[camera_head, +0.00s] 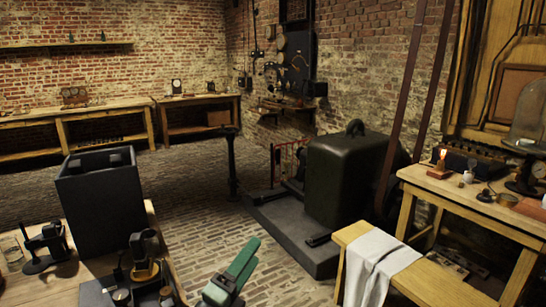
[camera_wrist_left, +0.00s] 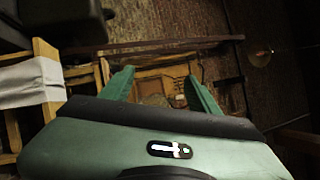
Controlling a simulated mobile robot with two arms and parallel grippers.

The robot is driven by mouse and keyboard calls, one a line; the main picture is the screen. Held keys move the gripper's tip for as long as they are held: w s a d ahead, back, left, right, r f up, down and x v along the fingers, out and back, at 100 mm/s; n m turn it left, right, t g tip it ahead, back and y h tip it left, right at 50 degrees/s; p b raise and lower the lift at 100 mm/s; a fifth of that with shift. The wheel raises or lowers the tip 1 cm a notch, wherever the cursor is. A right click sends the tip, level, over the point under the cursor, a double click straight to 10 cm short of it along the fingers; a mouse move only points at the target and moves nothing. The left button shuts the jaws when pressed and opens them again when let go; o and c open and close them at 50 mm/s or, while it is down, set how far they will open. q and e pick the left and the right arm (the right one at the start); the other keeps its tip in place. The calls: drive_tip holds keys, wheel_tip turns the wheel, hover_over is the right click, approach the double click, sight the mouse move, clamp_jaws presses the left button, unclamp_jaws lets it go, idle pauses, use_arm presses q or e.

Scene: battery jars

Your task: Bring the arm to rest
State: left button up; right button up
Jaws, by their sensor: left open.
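My left gripper (camera_head: 243,262) shows at the bottom middle of the head view, green with a dark part at its lower end. It is in the air over the brick floor, between the left table and the wooden bench. In the left wrist view my left gripper (camera_wrist_left: 160,92) has its two green fingers spread apart, with nothing between them. Beyond the fingers are wooden furniture and brick, seen tilted. My right gripper is in neither view.
A table with a dark open box (camera_head: 100,200) and small devices is at the left. A wooden bench with a white cloth (camera_head: 375,265) is at the right, by a workbench (camera_head: 470,200). A dark-green machine (camera_head: 345,180) stands behind. Brick floor (camera_head: 190,215) lies open between.

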use_arm(q)
drive_tip(key=s+a+f+n+g+y, duration=0.3)
drive_tip(key=s+a+f+n+y, duration=0.3)
drive_tip(key=f+n, duration=0.3)
drive_tip(key=s+a+f+n+g+y, duration=0.3)
drive_tip(key=s+a+f+n+y, duration=0.2)
drive_tip(key=a+f+n, duration=0.4)
drive_tip(key=s+f+n+g, duration=0.4)
drive_tip(key=s+f, duration=0.1)
drive_tip(key=s, duration=0.5)
drive_tip(key=s+f+n+g, duration=0.3)
drive_tip(key=s+f+g, duration=0.1)
drive_tip(key=s, duration=0.7)
wheel_tip(320, 180, down, 26)
drive_tip(key=s+g, duration=0.2)
drive_tip(key=s+a+f, duration=0.1)
drive_tip(key=s+f, duration=0.6)
drive_tip(key=s, duration=0.1)
drive_tip(key=s+a+f+g+p, duration=0.1)
drive_tip(key=s+a+f, duration=0.1)
drive_tip(key=s+f, duration=0.6)
drive_tip(key=shift+s+a+f+h, duration=0.15)
drive_tip(key=shift+s+a+h, duration=0.1)
drive_tip(key=shift+s+h, duration=0.1)
